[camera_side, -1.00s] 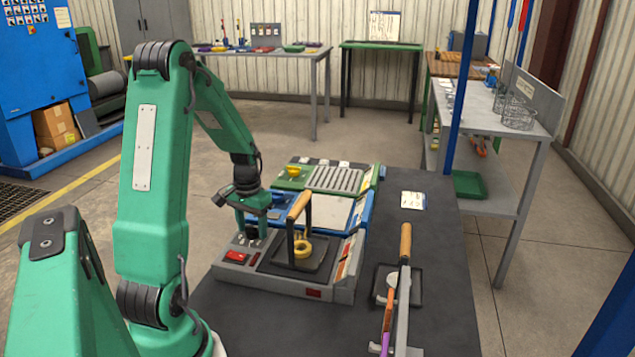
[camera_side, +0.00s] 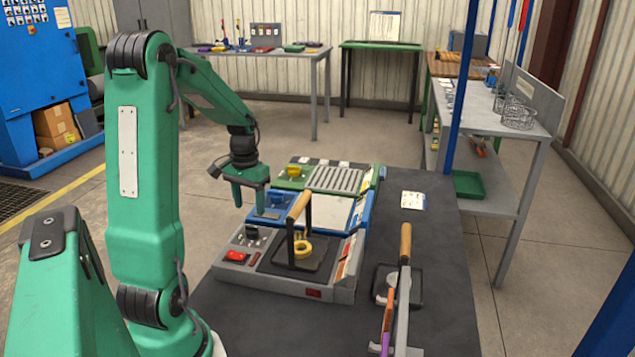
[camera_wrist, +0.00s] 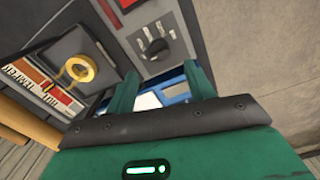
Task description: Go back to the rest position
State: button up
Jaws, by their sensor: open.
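A yellow ring-shaped piece (camera_side: 302,249) sits on the dark plate of the grey unit, by an upright frame with a wooden handle (camera_side: 300,205). The yellow ring also shows at the left of the wrist view (camera_wrist: 79,69).
Blue (camera_side: 345,212) and green (camera_side: 295,185) units stand behind the grey one. A white card (camera_side: 413,200) lies farther back. The air above the table's right side is clear.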

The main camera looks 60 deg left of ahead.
jog(key=shift+r, duration=0.25)
jog(key=shift+w+d+r, duration=0.15)
jog(key=shift+d+r, duration=0.1)
jog(key=shift+r, duration=0.05)
jog(key=w+d+r+m+t+y, duration=0.1)
jog(key=w+d+r+m, duration=0.1)
jog(key=d+r, duration=0.45)
jog(key=s+d+r+m+t, duration=0.2)
jog(key=s+d, duration=0.1)
jog(key=d, duration=0.7)
jog(key=s+d+r+m+t+h, duration=0.1)
jog(key=s+d+r+m+t, duration=0.1)
jog(key=d, duration=0.9)
jog(key=shift+s+r+t, duration=0.2)
jog(key=shift+s+t, duration=0.1)
jog(key=shift+s, duration=0.15)
